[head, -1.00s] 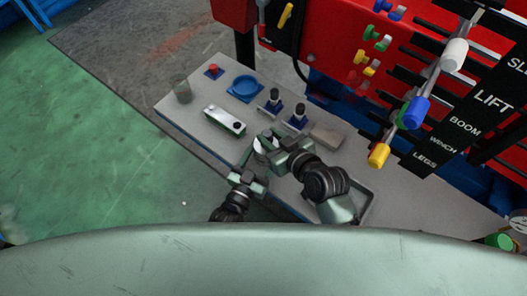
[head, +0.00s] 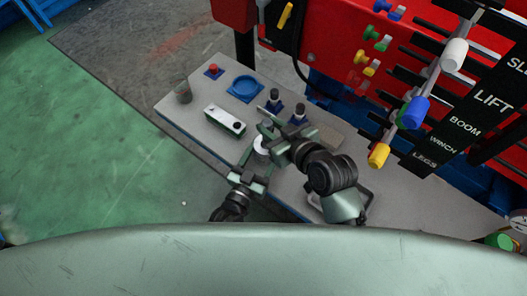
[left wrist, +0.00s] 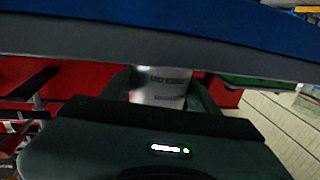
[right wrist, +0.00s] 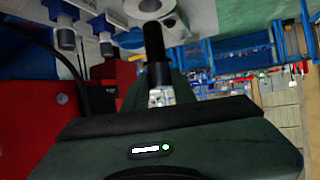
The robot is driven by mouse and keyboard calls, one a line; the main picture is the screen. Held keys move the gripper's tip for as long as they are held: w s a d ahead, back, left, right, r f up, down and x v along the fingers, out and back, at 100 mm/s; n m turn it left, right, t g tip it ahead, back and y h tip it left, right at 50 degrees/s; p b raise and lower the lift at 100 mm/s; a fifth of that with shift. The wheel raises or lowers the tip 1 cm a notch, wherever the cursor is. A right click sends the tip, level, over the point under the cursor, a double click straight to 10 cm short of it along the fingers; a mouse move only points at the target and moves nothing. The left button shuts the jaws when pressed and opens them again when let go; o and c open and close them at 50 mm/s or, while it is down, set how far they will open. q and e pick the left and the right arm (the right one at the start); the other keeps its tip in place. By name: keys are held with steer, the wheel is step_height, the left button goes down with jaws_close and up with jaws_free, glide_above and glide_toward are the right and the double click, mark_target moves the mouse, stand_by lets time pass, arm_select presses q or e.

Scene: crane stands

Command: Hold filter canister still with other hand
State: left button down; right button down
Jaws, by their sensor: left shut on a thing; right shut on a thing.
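The filter canister (head: 261,148) is a pale cylinder near the table's front edge. My left gripper (head: 256,168) is shut on it from the front. In the left wrist view the canister (left wrist: 160,84) shows between the fingers, with small print on its side. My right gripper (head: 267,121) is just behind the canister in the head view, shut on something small. The right wrist view shows a dark rod-like piece (right wrist: 155,48) between its fingers; I cannot tell what it is. Fingers and arm hide parts of both held things.
The grey table (head: 200,131) also bears a white-topped box (head: 225,118), a blue round dish (head: 245,86), a red button (head: 213,70), a dark cup (head: 183,92) and two black-topped posts (head: 298,112). A lever panel (head: 450,125) stands at right.

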stand_by(0.3)
arm_select(q)
steer(key=shift+c, duration=1.5)
jaws_free()
steer(key=v, duration=1.2)
steer(key=shift+f, duration=0.1)
